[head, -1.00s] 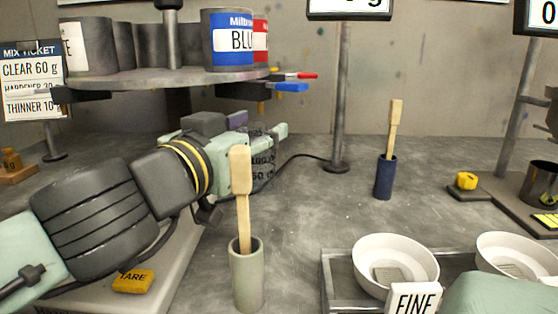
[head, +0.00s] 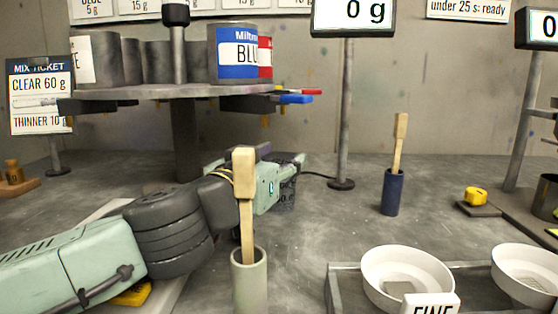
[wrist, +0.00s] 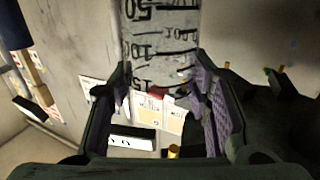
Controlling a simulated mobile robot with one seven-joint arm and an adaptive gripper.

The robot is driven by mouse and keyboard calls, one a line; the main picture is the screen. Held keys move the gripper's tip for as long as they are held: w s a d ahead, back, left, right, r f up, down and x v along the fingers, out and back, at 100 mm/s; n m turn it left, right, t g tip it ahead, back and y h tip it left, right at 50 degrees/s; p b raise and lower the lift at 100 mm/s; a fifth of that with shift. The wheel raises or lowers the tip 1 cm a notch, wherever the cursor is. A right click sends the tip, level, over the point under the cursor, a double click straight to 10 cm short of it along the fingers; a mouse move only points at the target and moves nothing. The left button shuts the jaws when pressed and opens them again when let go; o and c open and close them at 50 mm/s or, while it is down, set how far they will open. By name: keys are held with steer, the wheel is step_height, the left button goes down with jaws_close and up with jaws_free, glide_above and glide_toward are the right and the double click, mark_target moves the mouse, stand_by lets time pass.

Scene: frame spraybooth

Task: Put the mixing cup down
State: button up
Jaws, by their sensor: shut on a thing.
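The mixing cup (wrist: 160,45) is grey with black graduation marks and shows between the purple-padded fingers of my gripper (wrist: 165,90) in the wrist view. In the head view my gripper (head: 284,172) reaches away from me, and the cup (head: 288,194) shows dark at its end, largely hidden by the fingers and green housing. My gripper is shut on the cup. I cannot tell whether the cup's base touches the bench (head: 325,225).
A round shelf (head: 150,92) with paint tins stands behind my arm. A display reading 0 g (head: 352,17) stands on a post. A pot with a wooden stick (head: 249,280) stands in front, a dark blue one (head: 390,192) at right. White bowls (head: 405,270) sit front right.

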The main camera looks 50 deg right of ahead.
steer(key=o, duration=0.8)
steer(key=shift+o, duration=0.2)
steer(key=shift+r, duration=0.15)
steer(key=p+v, duration=0.1)
steer(key=v, duration=0.5)
steer(key=shift+a+r+p, duration=0.15)
steer(key=shift+a+p, duration=0.05)
steer(key=shift+p, duration=0.15)
steer(key=shift+s+a, duration=0.2)
steer(key=shift+a, duration=0.35)
